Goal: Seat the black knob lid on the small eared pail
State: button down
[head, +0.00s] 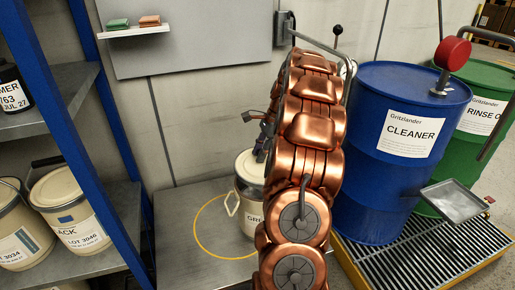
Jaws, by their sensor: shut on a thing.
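The small eared pail (249,208) is cream, with a pale ear on its left side and a label partly reading "GRO". It stands on the grey bench behind my copper arm, which hides its right part. A pale lid (246,166) shows at the pail's top; I cannot tell whether it is fully seated or level. My gripper (262,150) is small and dark in the view, just above the lid at the arm's left edge. It is shut on the lid's knob, as far as the view shows; the knob itself is mostly hidden.
A yellow ring (197,232) marks the grey bench (178,212) left of the pail. A blue rack (108,130) with cream pails (75,212) stands left. A blue drum (365,190) and green drum (480,145) stand right on a grated pallet (430,250). A small wall shelf (148,31) is above.

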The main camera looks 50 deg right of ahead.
aim_at(258, 166)
jog(key=shift+b+x, duration=0.6)
jog(key=shift+x, duration=0.4)
jog(key=shift+d+f+b, duration=0.1)
jog(key=shift+f+b, duration=0.5)
jog(key=shift+f, duration=0.3)
jog(key=shift+d+f+b, duration=0.15)
jog(key=shift+f+b, duration=0.4)
jog(key=shift+f, duration=0.35)
jog(key=shift+a+p, duration=0.2)
jog(key=shift+p, duration=0.75)
jog(key=shift+f, duration=0.45)
jog(key=c, duration=1.1)
grip_release()
jog(key=shift+r, duration=0.1)
jog(key=shift+p+v, duration=3.2)
jog(key=shift+v, duration=2.2)
